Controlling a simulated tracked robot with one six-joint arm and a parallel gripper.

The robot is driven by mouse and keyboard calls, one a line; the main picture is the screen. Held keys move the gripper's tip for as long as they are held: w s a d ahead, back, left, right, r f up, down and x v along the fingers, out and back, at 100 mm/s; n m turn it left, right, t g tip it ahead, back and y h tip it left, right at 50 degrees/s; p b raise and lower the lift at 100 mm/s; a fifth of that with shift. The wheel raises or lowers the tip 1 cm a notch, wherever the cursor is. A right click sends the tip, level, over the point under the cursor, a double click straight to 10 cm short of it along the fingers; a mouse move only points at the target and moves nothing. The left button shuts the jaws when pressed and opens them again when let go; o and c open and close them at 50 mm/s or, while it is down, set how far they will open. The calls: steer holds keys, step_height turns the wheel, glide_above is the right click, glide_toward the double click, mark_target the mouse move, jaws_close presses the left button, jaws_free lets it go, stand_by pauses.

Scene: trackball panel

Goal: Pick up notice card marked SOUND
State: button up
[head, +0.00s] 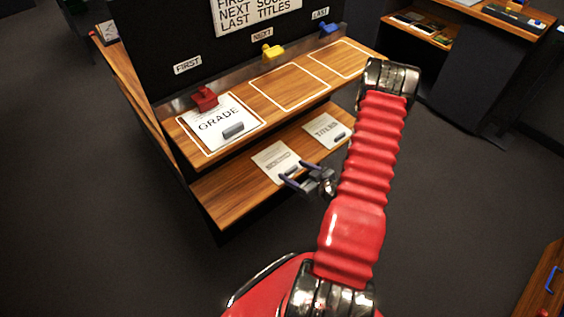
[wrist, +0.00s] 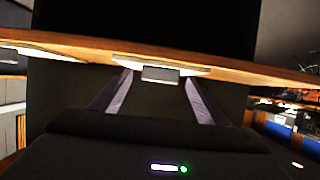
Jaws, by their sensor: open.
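A white card (head: 275,162) with a grey grip block lies on the lower shelf, left of the card reading TITLES (head: 325,131). Its own print is too small to read for sure, so I cannot confirm SOUND. My gripper (head: 293,171) is open and empty at the shelf's front edge, close in front of this card. In the wrist view, a grey block (wrist: 160,74) on a thin white card appears between the two spread fingers. I cannot tell whether the fingers reach either side of it, and no grip shows.
Two more outlined slots there are empty, near yellow (head: 272,51) and blue (head: 329,28) clips. The floor left of the stand is clear.

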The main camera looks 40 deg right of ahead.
steer(key=shift+c, duration=0.2)
steer(key=c, duration=1.1)
step_height(320, 180, up, 10)
stand_by(0.6)
stand_by(0.5)
